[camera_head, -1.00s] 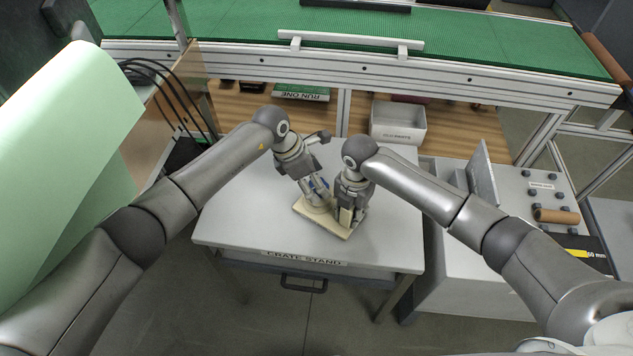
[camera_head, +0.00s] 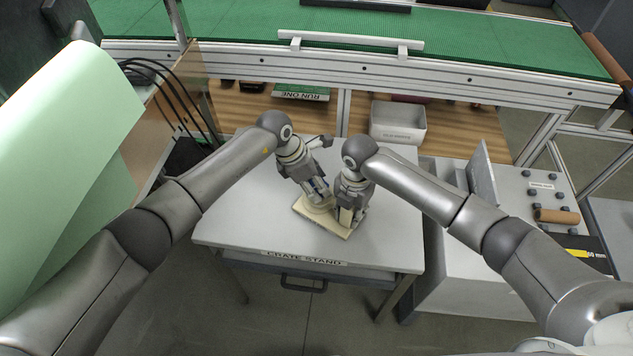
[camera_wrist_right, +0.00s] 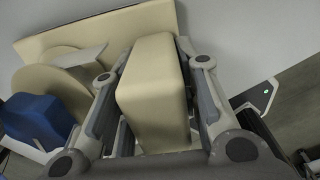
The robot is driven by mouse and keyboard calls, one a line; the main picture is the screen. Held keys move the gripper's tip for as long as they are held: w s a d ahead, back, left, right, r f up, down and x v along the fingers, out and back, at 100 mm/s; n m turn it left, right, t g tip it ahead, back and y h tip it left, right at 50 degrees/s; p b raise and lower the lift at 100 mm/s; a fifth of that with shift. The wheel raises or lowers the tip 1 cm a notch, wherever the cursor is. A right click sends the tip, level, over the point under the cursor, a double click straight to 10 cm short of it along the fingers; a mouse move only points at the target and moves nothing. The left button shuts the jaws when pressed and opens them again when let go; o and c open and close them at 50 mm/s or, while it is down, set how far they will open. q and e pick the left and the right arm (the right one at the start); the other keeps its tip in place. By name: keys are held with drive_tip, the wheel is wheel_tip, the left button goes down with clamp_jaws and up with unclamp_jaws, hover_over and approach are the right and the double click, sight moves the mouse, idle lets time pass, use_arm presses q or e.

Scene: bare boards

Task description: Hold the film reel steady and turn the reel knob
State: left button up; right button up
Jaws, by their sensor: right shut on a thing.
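The film reel unit has a cream base plate (camera_head: 328,225) on the crate stand. In the right wrist view it shows a flat base (camera_wrist_right: 105,28), an upright cream block (camera_wrist_right: 152,85), a round cream disc (camera_wrist_right: 62,75) and a blue knob (camera_wrist_right: 38,120). My right gripper (camera_head: 347,215) points down over the base and is shut on the cream block, with a finger along each side. My left gripper (camera_head: 319,196) points down over the reel side. Only a sliver of blue shows at its fingers, and its grip on the knob is hidden.
The white crate stand (camera_head: 250,215) has free room left and front. Behind it are a wooden shelf (camera_head: 455,135) with a grey bin (camera_head: 398,122) and a green conveyor (camera_head: 460,40). A grey panel with knobs (camera_head: 540,195) stands at the right.

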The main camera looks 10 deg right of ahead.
use_arm(q)
drive_tip(key=n+t, duration=0.1)
drive_tip(key=n, duration=0.2)
drive_tip(key=n+t+y, duration=0.1)
drive_tip(key=n, duration=0.2)
drive_tip(key=shift+s, duration=0.1)
drive_tip(key=n+t+y, duration=0.1)
drive_tip(key=n, duration=0.3)
drive_tip(key=shift+d+n, duration=0.15)
drive_tip(key=shift+n, duration=0.15)
drive_tip(key=shift+y, duration=0.3)
idle(0.3)
drive_tip(key=o, duration=1)
drive_tip(key=shift+s+d+r, duration=0.1)
